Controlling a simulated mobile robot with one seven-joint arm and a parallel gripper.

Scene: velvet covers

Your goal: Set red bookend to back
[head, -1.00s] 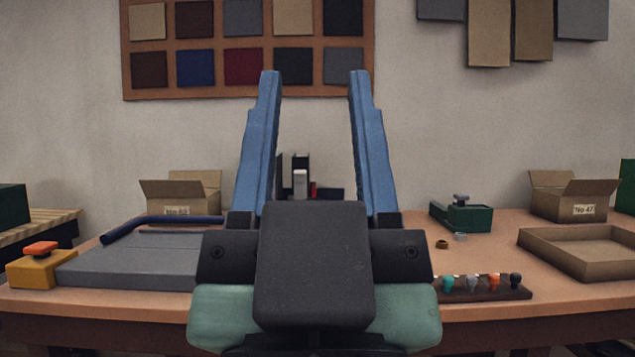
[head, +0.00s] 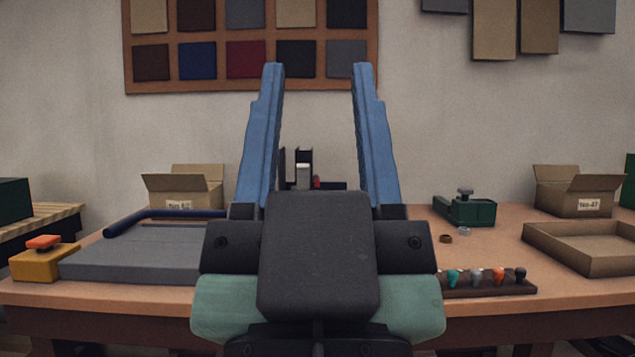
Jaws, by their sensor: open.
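My gripper (head: 316,75) is open and empty, with its two blue fingers pointing up in front of the table. Between the fingers, far back on the table, a small red thing (head: 317,182) shows beside a white block (head: 303,176) and dark upright pieces (head: 304,155). The red thing may be the red bookend, but it is too small and too covered to tell. My gripper's body hides the table's middle and whatever stands low there.
The table (head: 490,245) holds a grey board with a blue bar (head: 165,217) at left, cardboard boxes (head: 185,190) at the back, a green device (head: 465,209), a shallow tray (head: 585,262) and a rack of coloured knobs (head: 490,290) at right.

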